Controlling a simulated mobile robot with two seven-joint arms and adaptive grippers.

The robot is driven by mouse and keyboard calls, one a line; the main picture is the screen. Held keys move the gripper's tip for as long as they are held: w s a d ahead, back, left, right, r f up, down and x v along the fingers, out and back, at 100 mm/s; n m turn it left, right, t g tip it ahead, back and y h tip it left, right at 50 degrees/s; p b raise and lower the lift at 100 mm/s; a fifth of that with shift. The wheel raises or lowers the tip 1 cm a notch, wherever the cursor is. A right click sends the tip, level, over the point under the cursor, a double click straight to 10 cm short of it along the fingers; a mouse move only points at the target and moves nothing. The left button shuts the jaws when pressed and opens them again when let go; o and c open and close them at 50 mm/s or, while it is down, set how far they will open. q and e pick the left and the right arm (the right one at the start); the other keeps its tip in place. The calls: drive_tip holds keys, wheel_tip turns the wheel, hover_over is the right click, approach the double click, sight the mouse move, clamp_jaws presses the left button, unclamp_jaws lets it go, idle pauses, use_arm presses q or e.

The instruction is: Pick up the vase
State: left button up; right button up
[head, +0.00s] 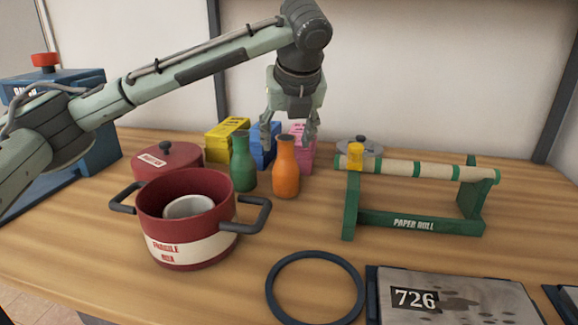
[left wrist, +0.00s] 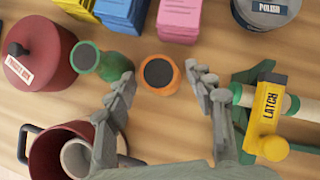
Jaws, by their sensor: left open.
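An orange bottle-shaped vase (head: 286,172) stands upright on the wooden table. A green one (head: 243,165) of similar shape stands just left of it. Both have dark open tops. My left gripper (head: 290,132) points down, open, above and around the top of the orange vase in the head view. In the left wrist view, the orange vase (left wrist: 158,75) appears between the two spread fingers (left wrist: 160,74), with visible space on both sides. The green vase (left wrist: 100,64) lies outside the left finger. My right gripper is not in view.
A red pot (head: 168,244) holding a white cup stands front left, with a red lidded pot (head: 168,162) behind it. Yellow, blue and pink boxes (head: 226,140) stand behind the vases. A green paper-roll stand (head: 412,220) is on the right; a dark ring (head: 272,290) lies in front.

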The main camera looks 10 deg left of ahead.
sight(284, 155)
use_arm(q)
drive_tip(key=x, duration=0.6)
drive_tip(key=shift+f, duration=0.25)
drive_tip(key=shift+c, duration=0.2)
clamp_jaws()
